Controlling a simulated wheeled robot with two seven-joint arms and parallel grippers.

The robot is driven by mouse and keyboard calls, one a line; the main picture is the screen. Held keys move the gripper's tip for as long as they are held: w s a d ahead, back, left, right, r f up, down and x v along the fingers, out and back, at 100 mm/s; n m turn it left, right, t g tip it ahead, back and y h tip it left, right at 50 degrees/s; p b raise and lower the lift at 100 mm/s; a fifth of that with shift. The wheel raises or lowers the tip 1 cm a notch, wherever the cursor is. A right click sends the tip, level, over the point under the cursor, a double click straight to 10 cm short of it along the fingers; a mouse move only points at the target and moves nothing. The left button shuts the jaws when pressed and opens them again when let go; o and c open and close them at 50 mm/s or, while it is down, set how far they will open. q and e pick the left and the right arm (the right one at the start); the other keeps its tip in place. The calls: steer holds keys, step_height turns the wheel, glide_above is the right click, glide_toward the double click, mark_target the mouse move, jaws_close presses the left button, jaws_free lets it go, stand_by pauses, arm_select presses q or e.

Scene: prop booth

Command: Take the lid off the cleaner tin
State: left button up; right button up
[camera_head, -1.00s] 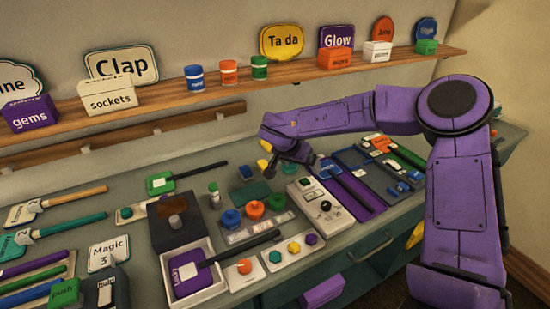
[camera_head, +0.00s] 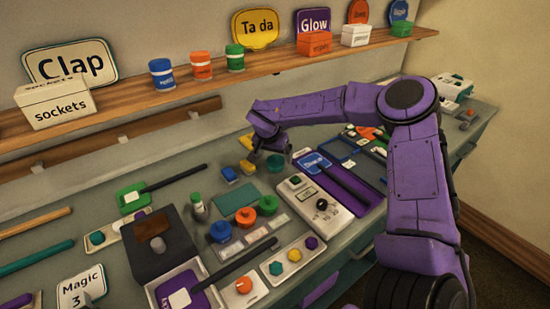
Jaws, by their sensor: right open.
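My right gripper (camera_head: 269,152) is open, with its dark fingers pointing down over the back middle of the bench. A small round teal container (camera_head: 275,163) stands just below and between the fingers. I cannot tell whether they touch it, and the gripper partly covers it. No label reading "cleaner" is legible, so I cannot tell for sure which container is the cleaner tin. My left gripper is not in view.
Yellow blocks (camera_head: 247,167) and a blue block (camera_head: 230,175) lie left of the gripper. Blue, orange and green knobs (camera_head: 267,205) stand in front, beside a white control box (camera_head: 318,208). The wall shelf (camera_head: 130,95) holds tins and boxes. A dark box (camera_head: 160,255) stands front left.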

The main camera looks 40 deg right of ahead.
steer(key=shift+s+d+f, duration=0.1)
steer(key=shift+d+f, duration=0.1)
steer(key=shift+f, duration=0.15)
steer(key=c, duration=1.1)
steer(key=shift+o, duration=0.2)
steer(key=shift+a+r, duration=0.1)
